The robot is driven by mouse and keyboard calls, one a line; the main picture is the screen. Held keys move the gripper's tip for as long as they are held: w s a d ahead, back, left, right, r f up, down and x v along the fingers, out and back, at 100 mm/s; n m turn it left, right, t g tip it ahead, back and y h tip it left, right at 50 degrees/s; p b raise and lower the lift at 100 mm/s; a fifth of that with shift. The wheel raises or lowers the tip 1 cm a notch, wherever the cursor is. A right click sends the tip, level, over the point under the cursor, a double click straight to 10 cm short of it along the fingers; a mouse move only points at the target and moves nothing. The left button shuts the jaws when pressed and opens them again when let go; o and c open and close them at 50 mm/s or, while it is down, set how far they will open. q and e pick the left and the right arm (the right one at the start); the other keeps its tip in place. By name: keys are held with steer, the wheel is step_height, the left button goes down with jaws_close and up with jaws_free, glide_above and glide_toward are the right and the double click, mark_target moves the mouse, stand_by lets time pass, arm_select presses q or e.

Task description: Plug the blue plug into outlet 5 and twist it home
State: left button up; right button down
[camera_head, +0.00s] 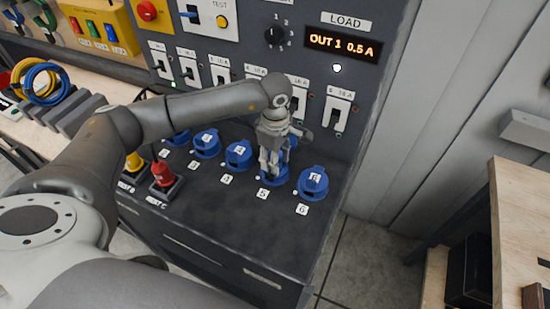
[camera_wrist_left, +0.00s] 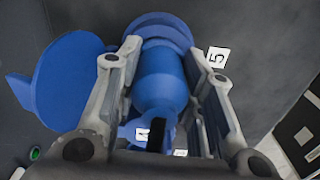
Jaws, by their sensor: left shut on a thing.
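My left gripper (camera_head: 270,168) reaches down over outlet 5 (camera_head: 274,180) on the dark sloping panel. In the left wrist view its two fingers (camera_wrist_left: 161,58) are shut on the sides of the blue plug (camera_wrist_left: 160,82). The plug's front end meets the blue round collar of outlet 5 (camera_wrist_left: 150,20), beside the label "5" (camera_wrist_left: 217,57). How deep it sits and whether it is twisted cannot be told. A round blue lid (camera_wrist_left: 66,78) stands open beside the plug. My right gripper is not in view.
Outlet 6 (camera_head: 313,183) is close on the right, outlet 4 (camera_head: 239,155) on the left, both with blue lids. The load display (camera_head: 343,43) reads "OUT 1 0.5 A". Breaker switches line the upright panel behind.

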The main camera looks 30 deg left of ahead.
arm_select(q)
steer(key=shift+m+b, duration=0.6)
stand_by(0.3)
steer(key=shift+m+b, duration=0.8)
steer(key=shift+b, duration=0.05)
steer(key=shift+m+b, duration=0.8)
steer(key=shift+b, duration=0.05)
steer(key=o, duration=1.2)
